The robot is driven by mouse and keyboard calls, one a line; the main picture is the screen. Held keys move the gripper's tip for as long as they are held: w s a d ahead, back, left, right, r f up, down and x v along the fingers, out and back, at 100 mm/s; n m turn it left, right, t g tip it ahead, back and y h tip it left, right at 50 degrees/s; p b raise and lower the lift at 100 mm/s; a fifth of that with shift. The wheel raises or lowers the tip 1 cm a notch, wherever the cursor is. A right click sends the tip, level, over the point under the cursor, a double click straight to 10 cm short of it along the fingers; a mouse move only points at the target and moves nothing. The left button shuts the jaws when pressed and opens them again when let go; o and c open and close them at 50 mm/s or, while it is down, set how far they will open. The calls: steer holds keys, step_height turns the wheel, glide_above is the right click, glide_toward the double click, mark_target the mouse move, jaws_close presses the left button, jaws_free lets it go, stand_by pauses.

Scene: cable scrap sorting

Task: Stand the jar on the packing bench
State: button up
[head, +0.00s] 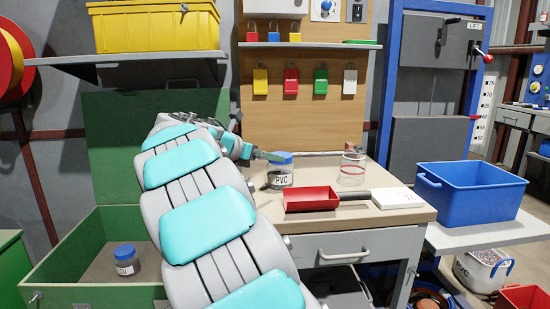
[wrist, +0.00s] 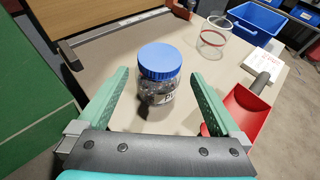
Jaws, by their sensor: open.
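A clear jar with a blue lid, dark contents and a PVC label (head: 280,176) stands upright on the bench (head: 400,213). The same jar shows in the wrist view (wrist: 157,88), in the middle. My gripper (head: 264,154) is at the jar's left in the head view, about lid height. In the wrist view my gripper (wrist: 162,76) is open, with one finger on each side of the jar and visible gaps to both. A second blue-lidded jar (head: 126,262) stands inside the open green chest (head: 60,255). My arm hides part of the chest and bench.
A clear container with a red band (head: 352,170) stands to the jar's right. A red scoop (head: 312,199) and a white booklet (head: 397,198) lie nearer the bench's front. A blue bin (head: 470,195) sits on a shelf at right. A backboard with coloured padlocks rises behind.

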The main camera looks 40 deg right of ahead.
steer(key=shift+v, duration=2.2)
